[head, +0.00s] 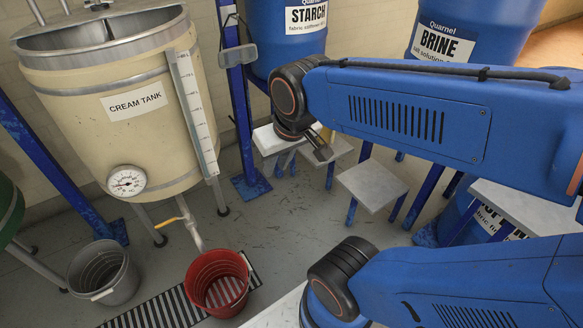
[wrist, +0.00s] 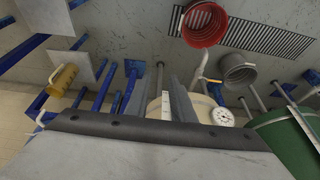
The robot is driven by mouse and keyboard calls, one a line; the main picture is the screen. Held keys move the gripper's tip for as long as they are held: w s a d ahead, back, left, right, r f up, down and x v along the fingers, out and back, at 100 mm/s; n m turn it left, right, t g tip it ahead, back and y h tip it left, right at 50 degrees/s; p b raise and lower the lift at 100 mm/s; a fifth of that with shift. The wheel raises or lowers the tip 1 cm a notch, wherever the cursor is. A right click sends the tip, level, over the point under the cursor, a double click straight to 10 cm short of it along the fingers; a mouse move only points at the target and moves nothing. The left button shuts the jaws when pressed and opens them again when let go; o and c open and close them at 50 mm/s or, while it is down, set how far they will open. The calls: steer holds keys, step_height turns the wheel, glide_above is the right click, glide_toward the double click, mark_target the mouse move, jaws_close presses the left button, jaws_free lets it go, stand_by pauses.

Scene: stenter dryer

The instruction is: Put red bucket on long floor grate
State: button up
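The red bucket (head: 217,285) stands upright on the floor at the lower left of the head view. The long floor grate (head: 165,312) shows on both sides of it, so the bucket appears to stand over the grate's strip. The wrist view shows the red bucket (wrist: 204,24) at the top, with the slotted grate (wrist: 275,40) running to its right and a bit showing to its left. My gripper (head: 321,149) is up and to the right of the bucket, well apart from it. In the wrist view my gripper's fingers (wrist: 159,95) stand apart with nothing held between them.
A grey bucket (head: 102,272) stands left of the red one. The cream tank (head: 115,100) and its drain pipe rise behind them. White-topped stools (head: 372,185) and blue drums (head: 440,35) are to the right. A yellow jug (wrist: 62,80) sits on a stool. Floor between is clear.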

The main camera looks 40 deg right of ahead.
steer(key=shift+t, duration=0.3)
steer(key=s, duration=0.1)
steer(key=s+d, duration=0.1)
steer(key=s+r, duration=0.1)
steer(key=s, duration=0.1)
steer(key=shift+d, duration=0.2)
